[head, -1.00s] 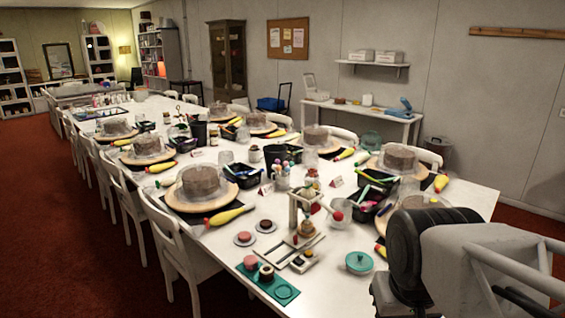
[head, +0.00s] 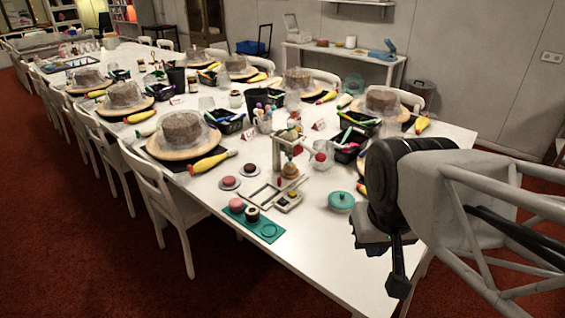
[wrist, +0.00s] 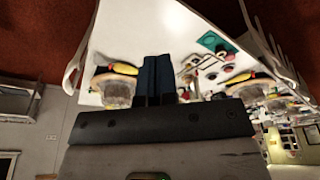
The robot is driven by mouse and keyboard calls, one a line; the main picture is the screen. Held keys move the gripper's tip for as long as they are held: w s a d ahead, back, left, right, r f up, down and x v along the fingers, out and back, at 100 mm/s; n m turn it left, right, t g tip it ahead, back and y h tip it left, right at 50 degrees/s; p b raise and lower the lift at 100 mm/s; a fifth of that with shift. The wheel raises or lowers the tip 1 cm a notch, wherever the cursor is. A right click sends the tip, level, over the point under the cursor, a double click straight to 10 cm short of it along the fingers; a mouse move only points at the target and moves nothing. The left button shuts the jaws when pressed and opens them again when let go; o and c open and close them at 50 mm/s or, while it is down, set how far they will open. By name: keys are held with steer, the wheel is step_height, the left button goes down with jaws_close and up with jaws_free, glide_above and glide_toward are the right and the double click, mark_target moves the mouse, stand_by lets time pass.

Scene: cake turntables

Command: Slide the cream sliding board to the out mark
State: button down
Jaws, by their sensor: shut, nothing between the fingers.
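A cream stand (head: 279,152) with an upright frame stands near the front of the long white table. At its foot are a flat cream open frame (head: 262,195) and a small cream board (head: 285,206) with a small dark-and-yellow piece on it. Which flat part slides is hard to tell, and I cannot make out an out mark.
A teal mat (head: 268,232) with small round cakes lies left of the cream parts. A teal-lidded bowl (head: 341,201) stands to their right, between them and my gripper. Black bins (head: 352,150) and covered cakes (head: 183,130) fill the table behind. The near table corner is clear.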

stand_by(0.4)
